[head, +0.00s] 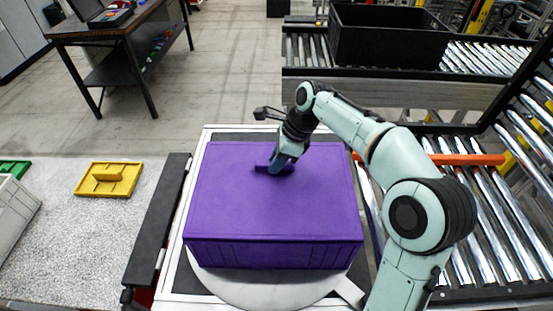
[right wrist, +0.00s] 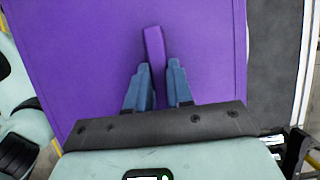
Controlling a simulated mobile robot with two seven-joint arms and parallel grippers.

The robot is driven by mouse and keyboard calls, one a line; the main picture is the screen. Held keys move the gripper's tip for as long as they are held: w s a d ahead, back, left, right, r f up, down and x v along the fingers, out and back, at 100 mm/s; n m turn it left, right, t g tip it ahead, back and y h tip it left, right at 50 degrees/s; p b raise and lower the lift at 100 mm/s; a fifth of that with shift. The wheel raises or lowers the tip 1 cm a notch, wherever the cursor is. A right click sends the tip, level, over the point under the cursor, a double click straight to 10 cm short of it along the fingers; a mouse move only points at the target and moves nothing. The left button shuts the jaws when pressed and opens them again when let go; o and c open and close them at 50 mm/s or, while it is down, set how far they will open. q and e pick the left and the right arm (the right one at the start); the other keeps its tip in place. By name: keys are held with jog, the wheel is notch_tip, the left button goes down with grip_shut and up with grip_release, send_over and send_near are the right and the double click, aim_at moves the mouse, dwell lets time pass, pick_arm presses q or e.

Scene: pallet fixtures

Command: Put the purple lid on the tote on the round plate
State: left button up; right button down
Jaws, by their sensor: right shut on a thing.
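The purple lid (head: 235,200) lies level over the purple tote (head: 275,255), covering its top; I cannot tell whether a thin gap is left between them. The tote stands on the round grey plate (head: 262,290), whose front edge shows. My right gripper (head: 275,168) is shut on the bar handle on top of the lid. In the right wrist view, its two blue fingers (right wrist: 159,72) are on either side of the lid's handle (right wrist: 154,45). The inside of the tote is hidden. My left gripper is not in view.
A black crate (head: 388,38) sits on the back roller conveyor. A dark table (head: 125,40) stands behind left.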

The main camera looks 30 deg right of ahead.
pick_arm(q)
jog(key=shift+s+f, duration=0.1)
pick_arm(e)
jog(key=shift+f, duration=0.25)
jog(key=c, duration=0.9)
grip_release()
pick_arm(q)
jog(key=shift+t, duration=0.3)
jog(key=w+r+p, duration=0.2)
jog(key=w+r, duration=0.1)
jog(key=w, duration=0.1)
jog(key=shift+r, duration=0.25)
pick_arm(e)
jog(key=v, duration=1.3)
jog(key=shift+r, duration=0.3)
